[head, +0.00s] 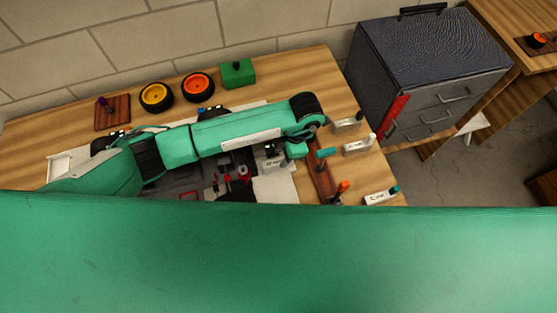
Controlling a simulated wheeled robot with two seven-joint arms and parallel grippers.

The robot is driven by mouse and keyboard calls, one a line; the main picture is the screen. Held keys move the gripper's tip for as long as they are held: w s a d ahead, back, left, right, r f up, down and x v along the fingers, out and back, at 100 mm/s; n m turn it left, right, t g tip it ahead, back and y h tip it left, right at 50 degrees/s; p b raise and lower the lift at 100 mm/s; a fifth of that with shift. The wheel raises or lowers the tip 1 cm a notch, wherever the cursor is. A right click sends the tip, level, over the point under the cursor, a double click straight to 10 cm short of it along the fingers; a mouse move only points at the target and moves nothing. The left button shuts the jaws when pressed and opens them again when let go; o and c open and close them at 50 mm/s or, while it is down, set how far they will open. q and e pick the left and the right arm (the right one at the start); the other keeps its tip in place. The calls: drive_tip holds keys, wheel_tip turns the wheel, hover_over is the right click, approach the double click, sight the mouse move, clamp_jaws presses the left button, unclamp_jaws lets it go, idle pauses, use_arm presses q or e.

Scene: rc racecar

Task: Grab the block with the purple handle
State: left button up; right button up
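The block with the purple handle looks like the flat brown wooden block (113,115) at the back left of the table. A small dark purple handle (104,102) stands up near its left side. My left arm reaches across the table from the left. Its gripper (271,160) is over the car area, well to the right of the block and apart from it. The gripper is small and partly hidden by my arm, so I cannot tell whether it is open or shut. My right gripper is not in view.
A yellow-rimmed wheel (156,97), an orange-rimmed wheel (198,87) and a green block (238,74) line the back of the table (310,72). The car (215,178) lies under my arm. Several labelled tools are at the right. A dark drawer cabinet (430,55) stands beyond.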

sight(279, 162)
use_arm(q)
drive_tip(key=shift+p+x, duration=0.35)
drive_tip(key=shift+x, duration=0.8)
drive_tip(key=shift+s+a+f, duration=0.15)
drive_tip(key=shift+a+f, duration=0.05)
drive_tip(key=shift+f, duration=0.25)
clamp_jaws()
drive_tip(key=shift+r, duration=0.15)
